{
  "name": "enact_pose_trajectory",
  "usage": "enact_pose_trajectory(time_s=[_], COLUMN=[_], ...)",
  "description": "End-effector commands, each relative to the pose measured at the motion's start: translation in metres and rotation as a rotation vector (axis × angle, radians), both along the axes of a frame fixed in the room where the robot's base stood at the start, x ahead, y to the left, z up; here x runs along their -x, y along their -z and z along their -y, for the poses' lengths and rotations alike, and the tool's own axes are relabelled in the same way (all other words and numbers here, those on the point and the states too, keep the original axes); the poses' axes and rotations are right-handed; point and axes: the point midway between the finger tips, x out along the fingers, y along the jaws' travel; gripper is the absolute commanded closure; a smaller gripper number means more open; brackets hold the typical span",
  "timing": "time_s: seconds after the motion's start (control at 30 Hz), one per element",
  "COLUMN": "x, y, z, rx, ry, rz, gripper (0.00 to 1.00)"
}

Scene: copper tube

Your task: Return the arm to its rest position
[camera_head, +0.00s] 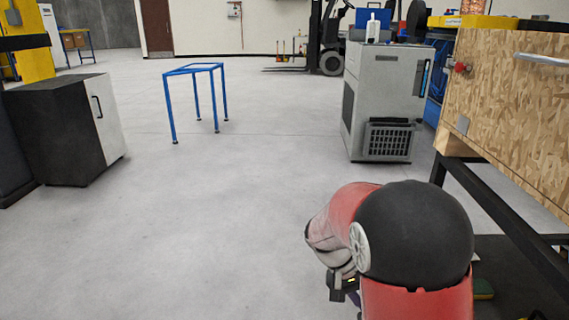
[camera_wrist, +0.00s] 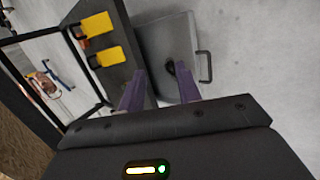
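My arm, red with a black rounded cap, is folded low at the lower right of the head view. My gripper (camera_wrist: 160,70) shows in the wrist view with two purple fingers spread apart. I see nothing held between them. Beyond the fingers are a grey panel with a handle (camera_wrist: 206,66) and a dark surface bearing two yellow things (camera_wrist: 102,57). In the head view the arm hides most of the gripper. A copper-coloured thing (camera_head: 472,6) shows at the top right edge, cut off by the frame.
A wood-panelled workbench (camera_head: 510,95) on black legs stands close on the right. A grey machine (camera_head: 385,95) is ahead. A blue frame (camera_head: 196,70) and a black-and-white cabinet (camera_head: 60,128) stand to the left. A forklift (camera_head: 325,40) is far back. The middle floor is clear.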

Motion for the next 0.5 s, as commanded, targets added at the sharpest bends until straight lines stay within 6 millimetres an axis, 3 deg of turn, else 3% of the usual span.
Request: enact_pose_trajectory(time_s=[0.03,0.2,0.5], x=[0.011,0.048,0.118], y=[-0.026,-0.082,-0.161], z=[0.0,-0.006,-0.022], rx=[-0.064,-0.251,-0.48], ry=[0.003,-0.028,-0.147], rz=[0.036,0.148,0.405], gripper=[0.66,0.66,0.66])
